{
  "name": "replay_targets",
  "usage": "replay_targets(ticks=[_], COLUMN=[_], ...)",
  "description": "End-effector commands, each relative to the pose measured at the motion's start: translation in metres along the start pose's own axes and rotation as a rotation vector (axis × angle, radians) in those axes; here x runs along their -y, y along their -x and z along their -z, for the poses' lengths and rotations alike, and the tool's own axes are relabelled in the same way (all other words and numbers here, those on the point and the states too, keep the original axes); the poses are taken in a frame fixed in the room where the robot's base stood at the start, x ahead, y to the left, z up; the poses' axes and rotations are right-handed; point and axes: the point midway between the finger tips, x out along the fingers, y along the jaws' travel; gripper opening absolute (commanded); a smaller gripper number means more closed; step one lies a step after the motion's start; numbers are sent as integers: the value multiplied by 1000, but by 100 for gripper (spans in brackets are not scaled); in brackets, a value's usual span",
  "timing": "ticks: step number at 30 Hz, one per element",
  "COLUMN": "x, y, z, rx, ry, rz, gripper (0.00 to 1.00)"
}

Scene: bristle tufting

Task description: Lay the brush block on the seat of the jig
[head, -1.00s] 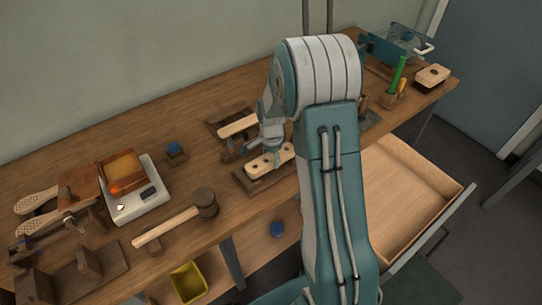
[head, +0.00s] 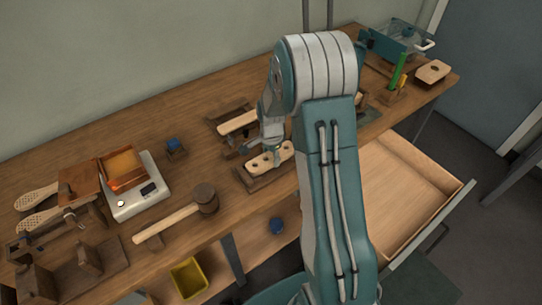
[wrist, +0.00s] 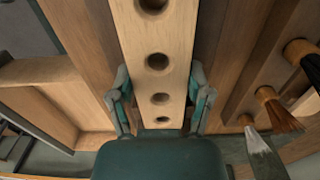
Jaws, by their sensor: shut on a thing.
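The brush block (head: 258,163) is a pale wooden bar with a row of dark round holes. My gripper (head: 273,148) is shut on it, one finger on each long side. In the wrist view the block (wrist: 153,30) runs away from my gripper (wrist: 160,78) between the two fingers. The block is over the dark wooden jig (head: 266,183) near the bench's front edge, roughly in line with it. I cannot tell whether its underside touches the seat, which the block hides.
Another pale bar (head: 238,122) lies on a dark stand behind. A mallet (head: 206,198), a scale (head: 143,199) and a blue item (head: 174,145) are to the left. An open drawer (head: 405,190) juts out at right. Brushes (wrist: 282,112) show right of the block.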

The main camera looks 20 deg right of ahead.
Motion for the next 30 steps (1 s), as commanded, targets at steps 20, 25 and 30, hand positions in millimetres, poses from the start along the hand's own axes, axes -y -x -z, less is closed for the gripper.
replay_targets(ticks=[20, 25, 30], x=[0, 0, 0], y=[-6, -6, -6], z=[0, 0, 0], rx=[0, 0, 0], ry=[0, 0, 0], rz=[0, 0, -1], gripper=[100, 100, 100])
